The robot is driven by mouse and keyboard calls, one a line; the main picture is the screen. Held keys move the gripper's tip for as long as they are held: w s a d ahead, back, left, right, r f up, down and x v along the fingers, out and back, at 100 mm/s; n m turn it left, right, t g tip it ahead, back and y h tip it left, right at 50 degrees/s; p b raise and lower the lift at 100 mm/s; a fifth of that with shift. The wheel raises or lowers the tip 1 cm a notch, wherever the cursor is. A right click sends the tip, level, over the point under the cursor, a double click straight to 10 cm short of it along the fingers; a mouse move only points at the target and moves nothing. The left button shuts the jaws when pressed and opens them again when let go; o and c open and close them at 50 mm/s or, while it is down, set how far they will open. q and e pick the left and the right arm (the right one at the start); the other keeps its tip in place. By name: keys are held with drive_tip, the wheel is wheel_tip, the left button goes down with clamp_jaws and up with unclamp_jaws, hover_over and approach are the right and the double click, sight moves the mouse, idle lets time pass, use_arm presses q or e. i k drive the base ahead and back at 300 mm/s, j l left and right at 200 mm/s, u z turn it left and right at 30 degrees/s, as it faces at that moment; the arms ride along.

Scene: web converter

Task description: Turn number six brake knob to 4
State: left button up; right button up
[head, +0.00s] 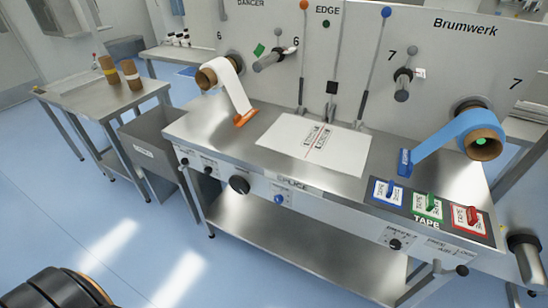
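The converter's front panel below the steel table carries a large black knob (239,184), smaller black knobs at its left end (184,161) and (208,169), and a black knob on the right (395,243). The small labels beside them are too small to read, so I cannot tell which is the number six brake knob or its setting. The number 6 is printed on the upright panel near the left roll of white web (222,76). Neither gripper is in view.
A white printed sheet (290,150) lies on the steel table (232,138). A blue web roll (452,131) hangs at right, above blue, green and red tape holders (431,207). A grey bin (143,153) and side table (88,97) stand left. The blue floor in front is clear.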

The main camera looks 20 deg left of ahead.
sight(208, 170)
drive_tip(key=u, duration=1.35)
